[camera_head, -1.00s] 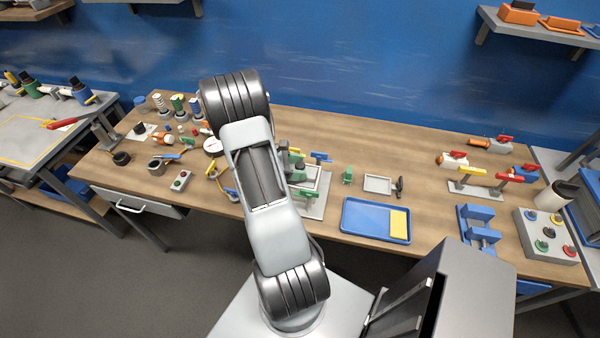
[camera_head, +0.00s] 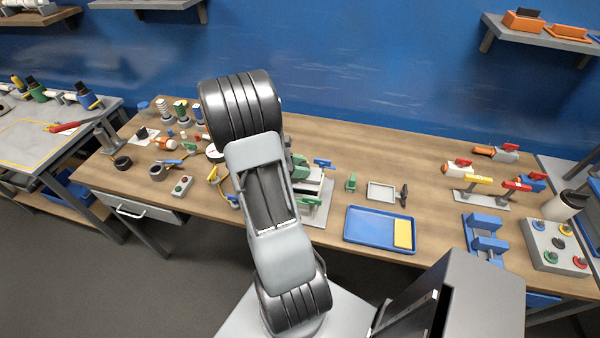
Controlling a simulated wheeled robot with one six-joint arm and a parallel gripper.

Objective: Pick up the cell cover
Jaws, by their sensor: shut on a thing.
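My arm fills the middle of the view and hides my gripper, so its jaws do not show. Just right of the arm stands the cell station, on a light grey base plate (camera_head: 317,213). Green parts (camera_head: 298,165) and a blue-handled valve (camera_head: 322,163) stand at its back. A pale block with a dark band (camera_head: 311,182) shows beside the arm above the plate. I cannot tell whether this is the cell cover or the cell body, because the arm covers its left part.
A blue tray (camera_head: 372,229) with a yellow pad (camera_head: 403,234), a shallow grey tray (camera_head: 381,192) and a small green part (camera_head: 351,182) lie to the right. A blue rack (camera_head: 485,238) and button box (camera_head: 553,246) stand farther right. The wooden bench (camera_head: 432,195) has clear room between them.

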